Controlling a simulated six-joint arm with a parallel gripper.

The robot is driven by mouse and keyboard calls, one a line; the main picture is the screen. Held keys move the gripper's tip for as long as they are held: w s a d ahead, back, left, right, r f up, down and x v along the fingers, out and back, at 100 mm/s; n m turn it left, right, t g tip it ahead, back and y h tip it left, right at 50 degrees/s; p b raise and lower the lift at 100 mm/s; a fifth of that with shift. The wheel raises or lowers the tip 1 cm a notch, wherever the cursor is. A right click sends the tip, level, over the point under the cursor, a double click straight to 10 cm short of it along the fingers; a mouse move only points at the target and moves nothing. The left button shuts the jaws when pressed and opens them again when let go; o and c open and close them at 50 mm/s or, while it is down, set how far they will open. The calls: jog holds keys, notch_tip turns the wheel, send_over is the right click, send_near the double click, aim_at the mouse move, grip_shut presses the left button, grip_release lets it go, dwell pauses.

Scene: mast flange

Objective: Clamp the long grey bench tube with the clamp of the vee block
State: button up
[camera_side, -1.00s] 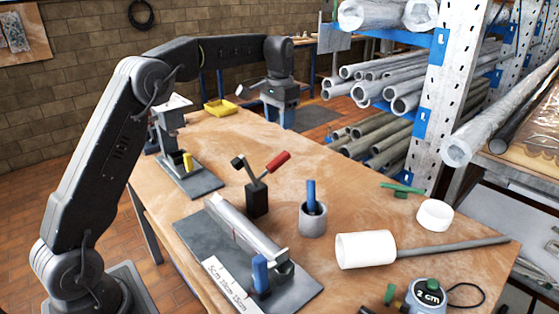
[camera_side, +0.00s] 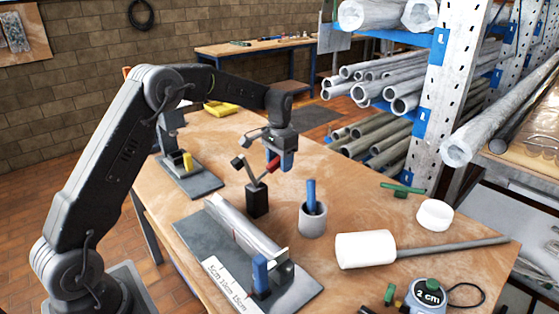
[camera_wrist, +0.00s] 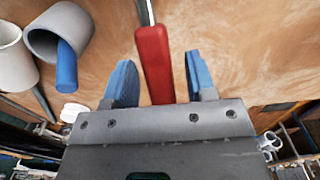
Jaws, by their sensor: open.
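The long grey bench tube (camera_side: 236,226) lies along the vee block on a grey base plate (camera_side: 190,236). Beside it stands the clamp, with a black post (camera_side: 257,201), a raised arm with a black tip (camera_side: 238,161), and a red handle (camera_side: 272,165) slanting up to the right. The black tip is up, apart from the tube. My gripper (camera_side: 284,160) is open at the red handle. In the wrist view the red handle (camera_wrist: 155,65) lies between the two blue fingers of my gripper (camera_wrist: 160,78), nearer the left finger. Contact cannot be told.
A grey cup (camera_side: 313,220) with a blue rod stands right of the clamp. A blue upright piece (camera_side: 261,273) stands at the plate's near end. A white cylinder (camera_side: 365,250) on a grey rod lies to the right. Behind left is a stand (camera_side: 195,185) with a yellow piece.

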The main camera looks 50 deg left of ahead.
grip_shut()
dwell(0.4)
jog(key=shift+r, duration=0.15)
jog(key=shift+s+r+t, duration=0.3)
jog(key=shift+r+t, duration=0.2)
jog(key=shift+t, duration=0.15)
jog(key=shift+s+r+t, duration=0.3)
jog(key=shift+r+t, duration=0.15)
jog(key=shift+t, duration=0.2)
jog(key=shift+s+r+t, duration=0.5)
jog(key=shift+t, duration=0.4)
jog(key=shift+s+r+t, duration=0.45)
jog(key=shift+r+t, duration=0.05)
jog(key=shift+t, duration=0.4)
grip_release()
